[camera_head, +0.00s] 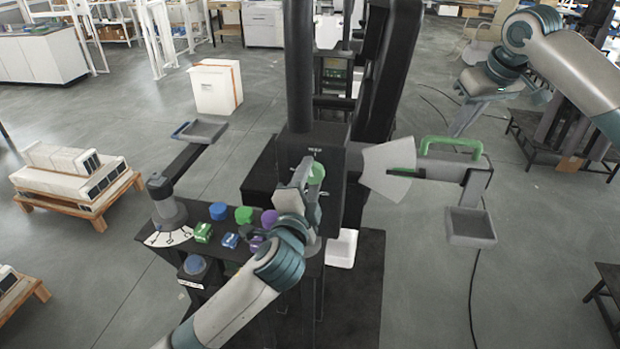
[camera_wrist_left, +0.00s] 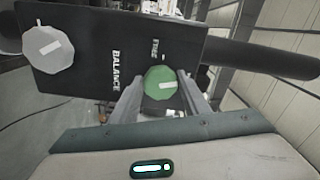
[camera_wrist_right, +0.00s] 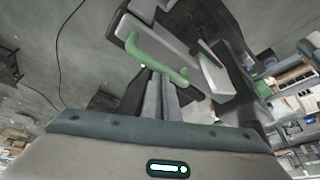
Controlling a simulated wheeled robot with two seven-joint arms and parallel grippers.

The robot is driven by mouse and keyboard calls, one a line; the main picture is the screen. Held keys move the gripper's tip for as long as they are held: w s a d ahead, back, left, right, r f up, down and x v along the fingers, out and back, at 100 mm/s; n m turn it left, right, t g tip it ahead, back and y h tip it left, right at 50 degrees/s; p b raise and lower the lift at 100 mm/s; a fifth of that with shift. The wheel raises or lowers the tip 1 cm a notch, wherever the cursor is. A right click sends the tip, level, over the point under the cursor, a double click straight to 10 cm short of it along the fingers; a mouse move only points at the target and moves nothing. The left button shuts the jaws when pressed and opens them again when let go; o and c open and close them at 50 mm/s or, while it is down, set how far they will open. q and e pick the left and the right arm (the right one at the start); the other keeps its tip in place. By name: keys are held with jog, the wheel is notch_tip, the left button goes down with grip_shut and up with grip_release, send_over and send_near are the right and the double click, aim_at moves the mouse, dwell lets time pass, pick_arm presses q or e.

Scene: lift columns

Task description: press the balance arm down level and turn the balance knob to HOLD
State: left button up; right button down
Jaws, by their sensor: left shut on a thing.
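The balance arm (camera_head: 440,168) sticks out to the right of the dark column, with a green handle (camera_head: 450,142) on top and a white fan-shaped scale (camera_head: 390,170) near its root. My right gripper (camera_head: 457,130) is shut; its tips are at or just above the green handle (camera_wrist_right: 155,52), and contact is unclear. My left gripper (camera_wrist_left: 160,85) is shut on the green balance knob (camera_wrist_left: 158,84), with a finger on either side. The knob's white mark points right in the left wrist view. The small label above it is hard to read.
A grey pan (camera_head: 470,226) hangs from the balance arm's outer end. A grey knob (camera_wrist_left: 48,48) sits on the same dark box. A swing arm with a tray (camera_head: 205,131) stands left, behind a panel of coloured knobs (camera_head: 219,211).

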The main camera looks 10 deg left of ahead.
pick_arm(q)
jog(key=shift+m, duration=1.6)
jog(key=o, duration=1)
jog(key=s, duration=1.2)
jog(key=shift+r, duration=0.1)
